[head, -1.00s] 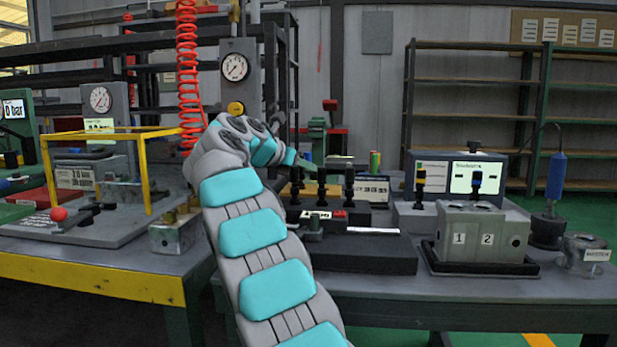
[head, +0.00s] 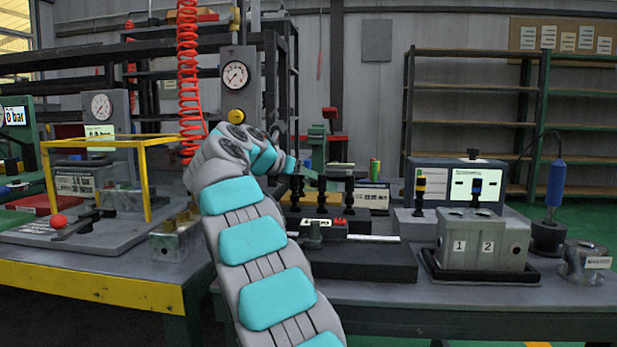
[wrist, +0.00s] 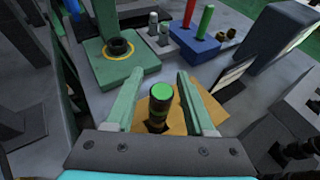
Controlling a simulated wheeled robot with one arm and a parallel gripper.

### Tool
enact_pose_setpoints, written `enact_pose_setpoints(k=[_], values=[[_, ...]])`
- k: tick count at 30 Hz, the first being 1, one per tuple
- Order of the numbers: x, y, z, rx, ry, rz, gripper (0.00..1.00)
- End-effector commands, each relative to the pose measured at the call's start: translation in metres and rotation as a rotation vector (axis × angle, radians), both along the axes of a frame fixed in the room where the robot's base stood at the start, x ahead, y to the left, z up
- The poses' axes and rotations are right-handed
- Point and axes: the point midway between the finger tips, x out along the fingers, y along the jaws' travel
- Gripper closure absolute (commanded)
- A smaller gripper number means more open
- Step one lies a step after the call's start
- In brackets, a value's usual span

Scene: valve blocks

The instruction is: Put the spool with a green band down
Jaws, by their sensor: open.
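The spool with a green band (wrist: 160,104) shows in the wrist view as a dark upright cylinder with a bright green top. It stands on a tan board (wrist: 183,122) between the two green fingers of my gripper (wrist: 158,100). The fingers are apart, with a visible gap on each side of the spool. I cannot make out the green-banded spool there.
In the wrist view a green block with a dark round fitting (wrist: 118,50) stands ahead at left, and a blue rack (wrist: 195,42) with red and green rods ahead at right.

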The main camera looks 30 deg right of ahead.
Motion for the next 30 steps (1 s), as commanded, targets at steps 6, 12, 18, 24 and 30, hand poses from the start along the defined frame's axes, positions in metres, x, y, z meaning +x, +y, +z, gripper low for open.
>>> enact_pose_setpoints(k=[6, 12, 18, 24, 30], values=[[-0.006, 0.015, 0.011, -0.001, -0.001, 0.002, 0.46], [-0.019, 0.048, 0.025, -0.002, 0.001, 0.001, 0.46], [-0.034, 0.084, 0.042, -0.002, -0.002, 0.003, 0.46], [-0.042, 0.102, 0.048, 0.0, -0.001, 0.0, 0.46], [-0.042, 0.103, 0.047, 0.001, 0.001, -0.001, 0.46]])
